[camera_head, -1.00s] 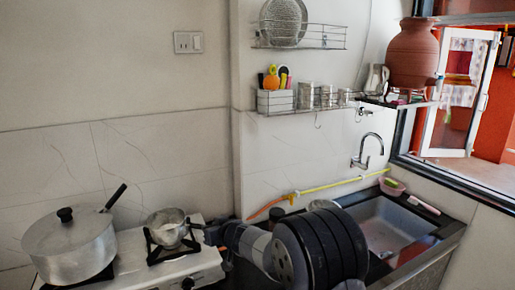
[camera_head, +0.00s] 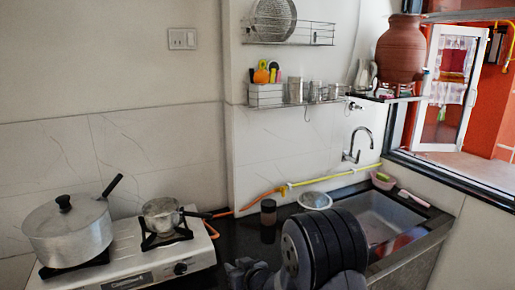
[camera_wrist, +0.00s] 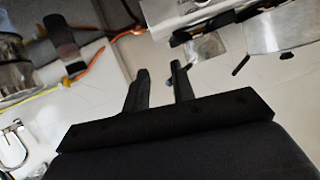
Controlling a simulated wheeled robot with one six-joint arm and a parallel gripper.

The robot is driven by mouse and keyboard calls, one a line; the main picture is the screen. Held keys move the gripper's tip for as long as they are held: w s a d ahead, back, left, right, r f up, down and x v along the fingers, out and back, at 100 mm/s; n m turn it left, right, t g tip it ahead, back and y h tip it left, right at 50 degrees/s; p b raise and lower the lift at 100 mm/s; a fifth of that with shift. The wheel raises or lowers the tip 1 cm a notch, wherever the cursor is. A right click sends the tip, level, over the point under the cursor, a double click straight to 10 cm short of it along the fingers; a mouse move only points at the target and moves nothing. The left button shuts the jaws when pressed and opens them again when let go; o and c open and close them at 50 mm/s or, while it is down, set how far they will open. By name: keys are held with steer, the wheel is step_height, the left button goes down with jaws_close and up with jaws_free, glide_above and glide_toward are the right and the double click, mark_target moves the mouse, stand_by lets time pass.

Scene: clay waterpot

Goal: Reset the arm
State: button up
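My gripper (camera_wrist: 160,70) shows in the wrist view with its two black fingers apart and nothing between them. In the head view my gripper (camera_head: 243,268) is a dark shape low over the black counter, to the right of the stove. Its fingertips are hard to make out there. My arm's large dark joint fills the lower middle of the head view and hides part of the counter and sink edge.
A white stove (camera_head: 165,257) at left holds a large lidded pot (camera_head: 68,235) and a small pan (camera_head: 161,214). A dark jar (camera_head: 268,212) and a bowl (camera_head: 315,200) stand behind my arm. The sink (camera_head: 375,220) is at right. A clay pot (camera_head: 401,50) sits on a shelf.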

steer(key=s+d+f+m+t+h+b, duration=0.1)
steer(key=s+d+f, duration=0.4)
steer(key=d, duration=0.5)
steer(key=shift+s+f+m+t+h, duration=0.35)
steer(key=shift+f+m+h, duration=0.55)
steer(key=shift+f+h, duration=0.3)
steer(key=shift+f, duration=0.1)
steer(key=shift+d, duration=0.1)
